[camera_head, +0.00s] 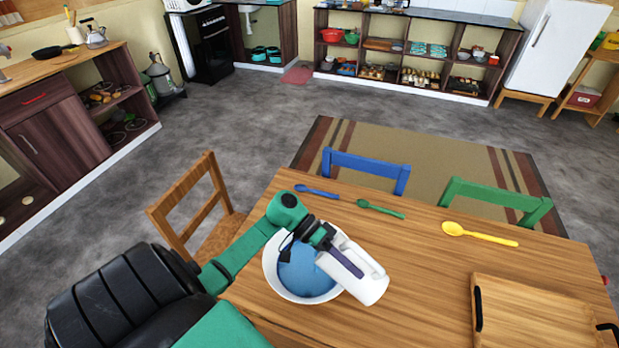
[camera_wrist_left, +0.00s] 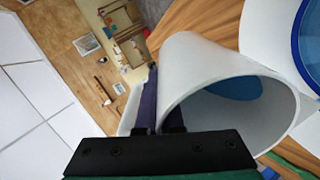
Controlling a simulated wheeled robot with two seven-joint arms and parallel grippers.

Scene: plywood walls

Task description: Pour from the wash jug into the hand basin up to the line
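The white wash jug (camera_head: 360,272) is tilted well over, nearly on its side, above the hand basin. My left gripper (camera_head: 322,238) is shut on its dark purple handle (camera_head: 346,262). The white hand basin (camera_head: 272,278) stands on the table with blue water (camera_head: 305,277) in it. In the left wrist view, the jug (camera_wrist_left: 200,62) shows its open mouth with some blue inside. The basin (camera_wrist_left: 262,28) is at the right edge there, with a dark blue band (camera_wrist_left: 303,50) around its inside. I see no clear stream of water. My right gripper is out of view.
A blue spoon (camera_head: 317,191), a green spoon (camera_head: 380,209) and a yellow spoon (camera_head: 480,234) lie along the table's far side. A wooden tray (camera_head: 540,312) with dark handles is at the right. Chairs (camera_head: 197,208) stand around the table; its middle is clear.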

